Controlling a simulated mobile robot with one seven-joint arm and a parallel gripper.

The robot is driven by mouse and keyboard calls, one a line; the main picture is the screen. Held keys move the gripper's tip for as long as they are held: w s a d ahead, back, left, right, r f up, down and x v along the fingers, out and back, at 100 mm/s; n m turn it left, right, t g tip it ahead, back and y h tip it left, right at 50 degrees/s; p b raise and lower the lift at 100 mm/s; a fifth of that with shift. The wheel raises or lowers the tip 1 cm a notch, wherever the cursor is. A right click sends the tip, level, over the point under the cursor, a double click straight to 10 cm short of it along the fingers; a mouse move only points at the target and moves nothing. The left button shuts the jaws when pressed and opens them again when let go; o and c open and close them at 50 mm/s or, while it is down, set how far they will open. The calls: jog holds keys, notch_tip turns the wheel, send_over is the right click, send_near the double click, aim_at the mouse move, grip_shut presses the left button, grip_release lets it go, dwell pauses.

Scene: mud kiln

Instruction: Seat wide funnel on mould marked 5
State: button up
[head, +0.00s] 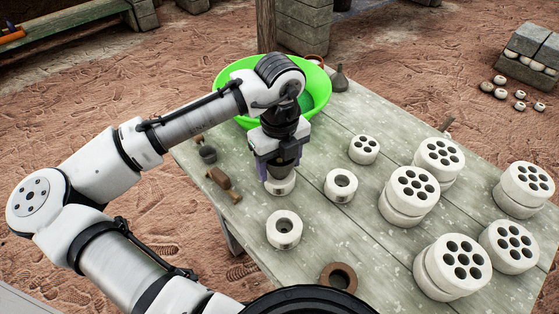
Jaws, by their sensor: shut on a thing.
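My gripper (281,166) points down over the back left part of the table, shut on a dark, tapering thing that looks like the wide funnel (284,170). A pale round mould (280,186) stands directly below it; the fingers hide its top, so I cannot tell whether the funnel touches it. Two similar moulds with one central hole stand near: one in front (284,231) and one to the right (341,186). No number can be read on any mould. A smaller dark funnel (340,80) stands spout up at the table's back edge.
A green basin (226,79) stands behind my gripper. Small dark and brown items (222,181) lie left of it. A brown ring (338,277) lies at the front. Multi-hole cylinders (405,190) fill the right side of the table (330,231).

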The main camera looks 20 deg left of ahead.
jog(key=shift+f, duration=0.4)
jog(key=o, duration=0.8)
jog(key=shift+o, duration=0.4)
jog(key=shift+o, duration=0.9)
jog(key=shift+r, duration=0.1)
jog(key=shift+r+p, duration=3.25)
jog(key=shift+r, duration=0.25)
jog(key=shift+f, duration=0.15)
